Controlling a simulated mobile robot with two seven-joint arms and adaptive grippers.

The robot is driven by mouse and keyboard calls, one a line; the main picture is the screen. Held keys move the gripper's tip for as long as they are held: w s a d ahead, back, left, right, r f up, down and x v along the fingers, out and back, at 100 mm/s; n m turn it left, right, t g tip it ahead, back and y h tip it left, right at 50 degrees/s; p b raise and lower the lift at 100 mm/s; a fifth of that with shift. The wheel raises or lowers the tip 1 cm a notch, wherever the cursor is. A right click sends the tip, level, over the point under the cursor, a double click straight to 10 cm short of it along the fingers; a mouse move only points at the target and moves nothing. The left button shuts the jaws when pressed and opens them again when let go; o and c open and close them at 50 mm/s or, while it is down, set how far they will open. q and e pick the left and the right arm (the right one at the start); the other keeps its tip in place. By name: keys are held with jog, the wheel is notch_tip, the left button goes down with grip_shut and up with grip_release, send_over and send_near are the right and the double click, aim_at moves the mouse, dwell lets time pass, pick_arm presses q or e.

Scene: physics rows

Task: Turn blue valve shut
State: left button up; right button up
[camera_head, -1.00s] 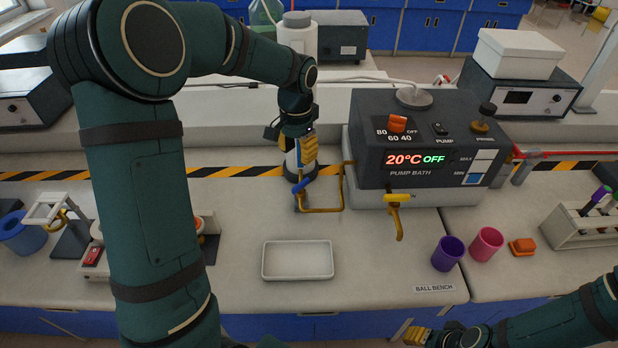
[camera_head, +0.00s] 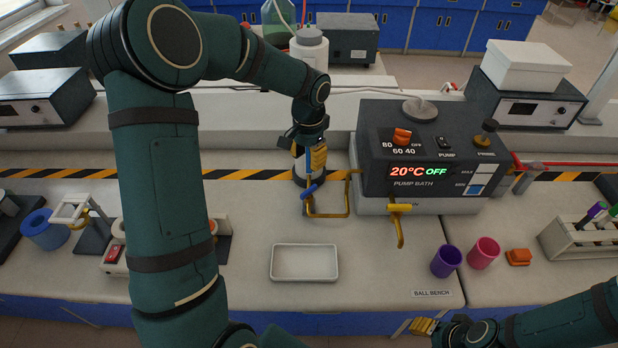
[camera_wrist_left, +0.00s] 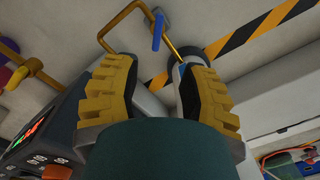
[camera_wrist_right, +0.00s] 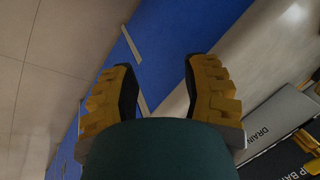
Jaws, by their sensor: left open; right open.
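The blue valve handle (camera_head: 308,191) sits slanted on a thin yellow pipe (camera_head: 347,198) left of the pump bath (camera_head: 425,172). The handle also shows in the left wrist view (camera_wrist_left: 157,28), beyond my fingertips. My left gripper (camera_head: 311,160) points down, open and empty, just above and behind the handle; I see no contact. In its wrist view, its two yellow fingers (camera_wrist_left: 155,68) stand apart with the handle near the top, between their lines. My right gripper (camera_head: 423,326) is open and empty at the bench's front edge; it also shows in the right wrist view (camera_wrist_right: 160,75).
A yellow-handled tap (camera_head: 399,209) hangs at the bath's front. A white tray (camera_head: 305,277) lies in front of the valve. Purple (camera_head: 446,262) and pink (camera_head: 484,253) cups stand right. A dark round-based post (camera_head: 299,172) is close behind the left gripper.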

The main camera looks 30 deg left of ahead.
aim_at(309, 189)
pick_arm(q)
notch_tip(309, 189, down, 13)
jog(key=shift+w+d+r+p, duration=0.1)
jog(key=shift+w+r+p, duration=0.05)
jog(key=shift+p, duration=0.95)
pick_arm(e)
jog(key=r, duration=0.2)
jog(key=w+r, duration=0.1)
jog(key=shift+d+r, duration=0.15)
jog(key=shift+r, duration=0.2)
pick_arm(q)
grip_shut()
